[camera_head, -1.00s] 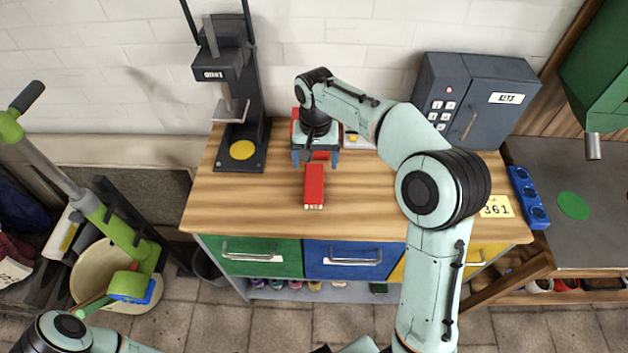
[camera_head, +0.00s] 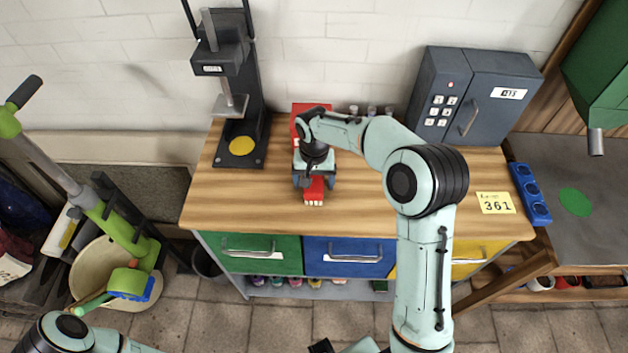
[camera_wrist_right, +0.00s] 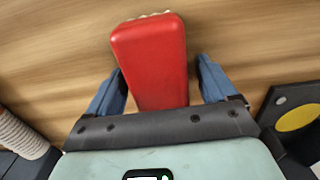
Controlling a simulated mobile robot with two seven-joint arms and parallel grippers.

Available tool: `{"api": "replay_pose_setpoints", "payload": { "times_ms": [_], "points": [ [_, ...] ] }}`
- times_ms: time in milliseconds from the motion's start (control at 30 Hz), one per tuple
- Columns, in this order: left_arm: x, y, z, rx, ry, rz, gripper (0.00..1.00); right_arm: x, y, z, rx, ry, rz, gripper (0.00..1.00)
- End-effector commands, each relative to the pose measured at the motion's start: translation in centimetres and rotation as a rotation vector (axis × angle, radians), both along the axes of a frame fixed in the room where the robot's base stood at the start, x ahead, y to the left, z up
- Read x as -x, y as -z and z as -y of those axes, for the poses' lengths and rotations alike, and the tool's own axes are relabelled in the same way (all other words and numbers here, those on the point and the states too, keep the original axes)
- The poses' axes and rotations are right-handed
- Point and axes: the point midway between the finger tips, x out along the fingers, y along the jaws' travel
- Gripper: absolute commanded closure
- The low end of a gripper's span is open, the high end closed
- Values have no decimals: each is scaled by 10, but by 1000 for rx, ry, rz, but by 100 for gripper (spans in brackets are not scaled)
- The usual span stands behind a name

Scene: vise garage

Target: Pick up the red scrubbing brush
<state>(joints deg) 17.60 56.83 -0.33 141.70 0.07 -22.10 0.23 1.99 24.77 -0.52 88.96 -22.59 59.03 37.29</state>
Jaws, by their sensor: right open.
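The red scrubbing brush (camera_head: 314,190) lies on the wooden workbench top, with pale bristles showing at its front end. In the right wrist view its smooth red back (camera_wrist_right: 152,60) lies between the two blue fingers. My right gripper (camera_head: 314,181) is over the brush, fingers pointing down and open, one on each side. In the right wrist view the gripper (camera_wrist_right: 158,88) shows a gap between the brush and the right finger; the left finger is very close to the brush. The brush's rear part is hidden by the gripper. My left gripper is out of view; only its arm shows at lower left.
A dark press (camera_head: 240,100) with a yellow disc stands at the back left of the bench (camera_head: 240,205). A red object (camera_head: 299,115) is behind my gripper. A grey safe (camera_head: 470,95) stands back right, near a yellow 361 card (camera_head: 495,203). The bench front is clear.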

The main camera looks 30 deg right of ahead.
Motion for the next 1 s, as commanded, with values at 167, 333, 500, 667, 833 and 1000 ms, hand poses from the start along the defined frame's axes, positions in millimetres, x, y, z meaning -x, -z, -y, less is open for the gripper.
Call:
{"api": "replay_pose_setpoints", "payload": {
  "times_ms": [167,333,500,667,833,1000],
  "points": [
    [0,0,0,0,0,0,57,0,-1,0,0,0,0,44],
    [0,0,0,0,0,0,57,0,-1,0,1,0,1,74],
    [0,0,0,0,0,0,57,0,-2,0,1,0,1,80],
    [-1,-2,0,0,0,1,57,-1,-13,0,1,0,4,80],
    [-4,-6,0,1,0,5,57,-2,-49,0,1,1,8,80],
    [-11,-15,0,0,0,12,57,-2,-100,0,0,1,8,80]
  ]
}}
